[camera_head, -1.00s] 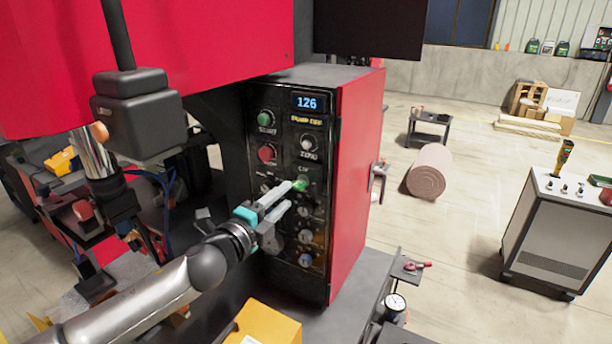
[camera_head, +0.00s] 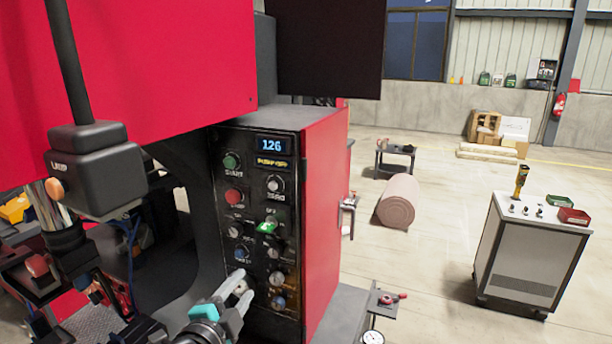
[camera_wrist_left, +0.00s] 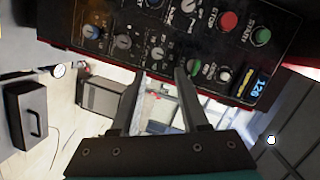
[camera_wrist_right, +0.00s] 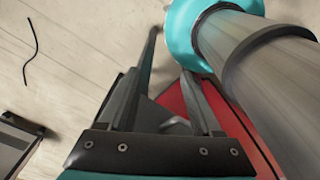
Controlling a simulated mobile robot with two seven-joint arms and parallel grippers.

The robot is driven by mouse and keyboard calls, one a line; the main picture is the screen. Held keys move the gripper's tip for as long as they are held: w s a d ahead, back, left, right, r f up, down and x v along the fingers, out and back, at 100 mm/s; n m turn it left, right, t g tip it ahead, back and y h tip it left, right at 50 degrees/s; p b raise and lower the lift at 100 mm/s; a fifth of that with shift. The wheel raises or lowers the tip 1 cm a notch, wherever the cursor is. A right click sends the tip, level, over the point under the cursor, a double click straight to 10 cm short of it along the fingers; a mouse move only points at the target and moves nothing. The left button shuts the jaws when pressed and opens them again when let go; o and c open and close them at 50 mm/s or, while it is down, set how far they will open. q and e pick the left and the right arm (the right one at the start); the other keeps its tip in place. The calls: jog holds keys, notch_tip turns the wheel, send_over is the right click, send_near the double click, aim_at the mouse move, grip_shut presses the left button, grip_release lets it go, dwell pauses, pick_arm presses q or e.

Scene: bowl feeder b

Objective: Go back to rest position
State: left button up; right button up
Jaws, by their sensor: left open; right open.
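My left gripper (camera_head: 238,296) is at the bottom of the head view, in front of the lower part of a black control panel (camera_head: 229,196). Its two fingers are apart with nothing between them, as the left wrist view (camera_wrist_left: 158,85) also shows. The panel has a lit display (camera_head: 271,146) reading 126, a green button (camera_head: 231,161), a red button (camera_head: 234,196), a lit green switch (camera_head: 266,227) and several knobs. I cannot tell whether a fingertip touches the panel. My right gripper (camera_wrist_right: 168,75) shows only in its own wrist view, open and empty.
The red machine housing (camera_head: 150,60) overhangs the left side. A grey cabinet (camera_head: 530,250) stands on the right, with a brown roll (camera_head: 396,202) and a small dark table (camera_head: 396,150) farther back. The floor between them is clear.

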pick_arm(q)
jog(key=s+a+f+n+g+y, duration=0.1)
jog(key=s+f+n+g, duration=0.35)
jog(key=s, duration=0.55)
jog(key=s+a+f+n+g+y, duration=0.1)
jog(key=s+f+n+g, duration=0.4)
jog(key=s, duration=0.5)
jog(key=s+a+f+n+g+y, duration=0.1)
jog(key=s+f+n+g, duration=0.35)
jog(key=s, duration=0.65)
notch_tip(320, 180, down, 31)
jog(key=b, duration=1)
jog(key=s+a+f+b, duration=0.1)
jog(key=s+f+b, duration=0.4)
jog(key=f, duration=0.8)
jog(key=s+a+f+b, duration=0.1)
jog(key=s+f+b, duration=0.5)
jog(key=s+f, duration=0.5)
notch_tip(320, 180, down, 3)
jog(key=shift+s+a+f+g, duration=0.1)
jog(key=shift+s+a+g, duration=0.05)
jog(key=shift+a+g, duration=0.2)
